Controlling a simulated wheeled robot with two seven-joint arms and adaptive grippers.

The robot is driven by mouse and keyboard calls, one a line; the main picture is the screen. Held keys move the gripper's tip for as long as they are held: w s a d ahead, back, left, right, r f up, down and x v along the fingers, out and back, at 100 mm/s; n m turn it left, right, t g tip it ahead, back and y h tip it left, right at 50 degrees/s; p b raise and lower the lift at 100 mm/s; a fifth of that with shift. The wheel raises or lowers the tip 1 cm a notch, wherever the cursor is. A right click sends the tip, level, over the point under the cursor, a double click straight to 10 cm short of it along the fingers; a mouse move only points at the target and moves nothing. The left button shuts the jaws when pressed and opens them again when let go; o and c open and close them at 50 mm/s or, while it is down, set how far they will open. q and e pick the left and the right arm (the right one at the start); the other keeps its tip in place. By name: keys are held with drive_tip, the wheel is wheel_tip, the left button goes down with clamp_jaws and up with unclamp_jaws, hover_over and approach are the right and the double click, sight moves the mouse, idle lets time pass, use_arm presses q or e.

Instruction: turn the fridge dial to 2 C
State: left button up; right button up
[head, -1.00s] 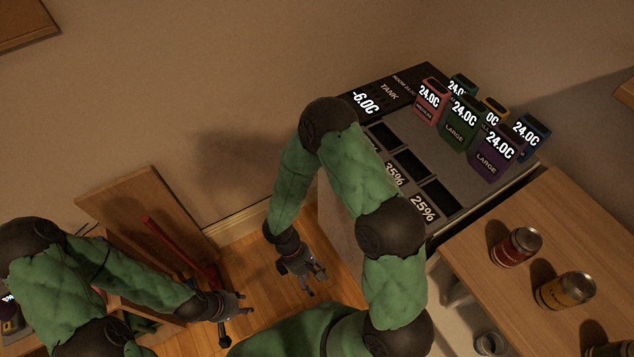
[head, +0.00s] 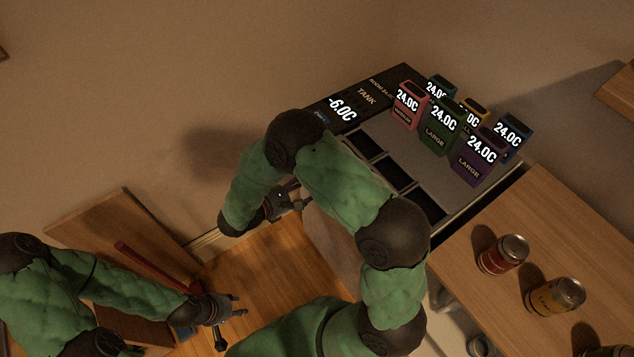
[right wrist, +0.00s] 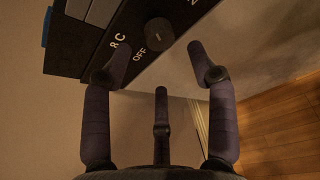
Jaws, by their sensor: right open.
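The fridge dial (right wrist: 159,35) is a dark round knob on the dark panel in the right wrist view, with "OFF" and a partly covered "C" marking beside it. My right gripper (right wrist: 165,70) is open, its fingers spread just short of the dial and apart from it. In the head view my right gripper (head: 286,198) is beside the left side of the fridge unit (head: 335,225). The dial is hidden in the head view. The tank display (head: 342,108) reads -6.0C. My left gripper (head: 232,305) is at the lower left, away from the fridge; its finger opening is unclear.
Several coloured containers (head: 440,122) reading 24.0C stand on the fridge top. A wooden table (head: 470,285) with cans (head: 503,255) is at the right. A wooden board (head: 120,235) and a red bar (head: 150,265) are at the left. Wood floor lies between.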

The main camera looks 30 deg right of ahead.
drive_tip(key=b+x, duration=0.1)
drive_tip(key=x, duration=0.5)
